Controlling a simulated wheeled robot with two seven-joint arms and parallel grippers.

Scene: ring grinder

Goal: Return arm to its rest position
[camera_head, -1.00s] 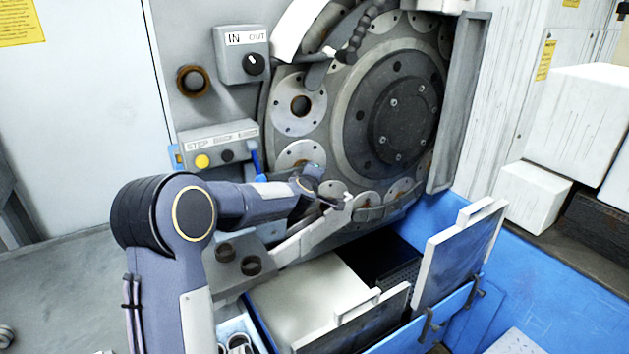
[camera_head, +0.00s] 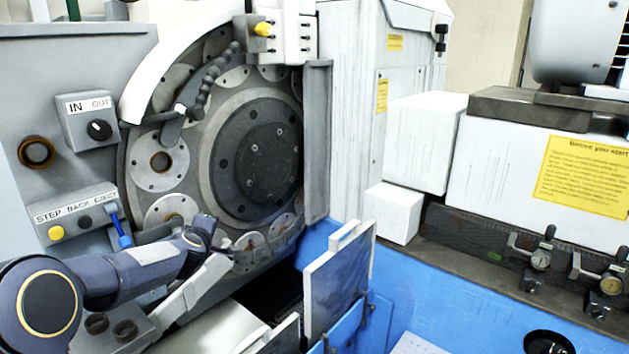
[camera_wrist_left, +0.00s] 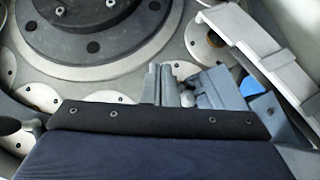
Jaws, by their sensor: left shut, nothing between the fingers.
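My left arm comes in from the lower left in the head view, its dark round elbow joint at the corner. My left gripper (camera_head: 230,244) is in front of the lower rim of the large grinder wheel (camera_head: 225,135), near the small round discs there. It is shut and empty. In the left wrist view the closed fingers (camera_wrist_left: 160,84) show just above my dark wrist housing, with the wheel's hub (camera_wrist_left: 95,30) behind. I cannot tell whether the fingertips touch anything. My right arm and gripper are not in view.
A control box (camera_head: 75,220) with buttons and a blue lever sits left of the wheel, below an IN/OUT switch box (camera_head: 92,120). A raised white-grey flap (camera_head: 340,280) stands right of the gripper. Dial gauges (camera_head: 541,259) are at the right.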

